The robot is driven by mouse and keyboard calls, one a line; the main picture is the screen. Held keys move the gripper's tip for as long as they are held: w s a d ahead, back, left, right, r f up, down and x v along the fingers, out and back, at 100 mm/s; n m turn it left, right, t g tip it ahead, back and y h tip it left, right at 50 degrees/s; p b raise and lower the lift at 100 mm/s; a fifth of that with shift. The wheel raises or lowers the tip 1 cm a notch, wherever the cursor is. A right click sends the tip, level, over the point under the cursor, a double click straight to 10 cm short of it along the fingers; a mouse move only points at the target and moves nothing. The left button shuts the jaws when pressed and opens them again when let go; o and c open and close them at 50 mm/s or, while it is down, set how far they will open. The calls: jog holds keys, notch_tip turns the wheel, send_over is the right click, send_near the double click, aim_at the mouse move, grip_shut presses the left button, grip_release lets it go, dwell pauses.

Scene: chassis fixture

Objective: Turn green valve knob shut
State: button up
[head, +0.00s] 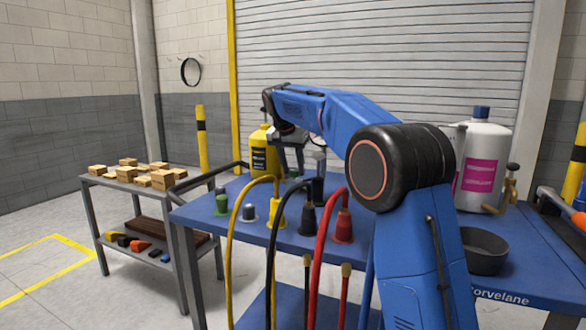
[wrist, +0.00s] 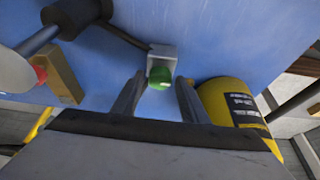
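The green valve knob (wrist: 160,76) is a small round green piece on a grey block (wrist: 162,55) in the wrist view. It shows between and a little beyond the tips of my gripper (wrist: 158,92). The two fingers are spread wide, with a gap on each side of the knob, and hold nothing. In the head view my gripper (head: 292,154) points down over the far part of the blue table (head: 330,262), just right of a yellow bottle (head: 264,152). I cannot tell how far the knob is turned.
The yellow bottle also stands close beside the right finger in the wrist view (wrist: 232,103). Yellow, black and red hoses (head: 318,240) rise at the table's front. A large white jug (head: 483,160) and a dark bowl (head: 485,252) stand to the right.

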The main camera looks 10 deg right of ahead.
jog(key=shift+o, duration=0.2)
jog(key=v, duration=1.7)
jog(key=shift+r, duration=0.2)
jog(key=shift+s, duration=0.1)
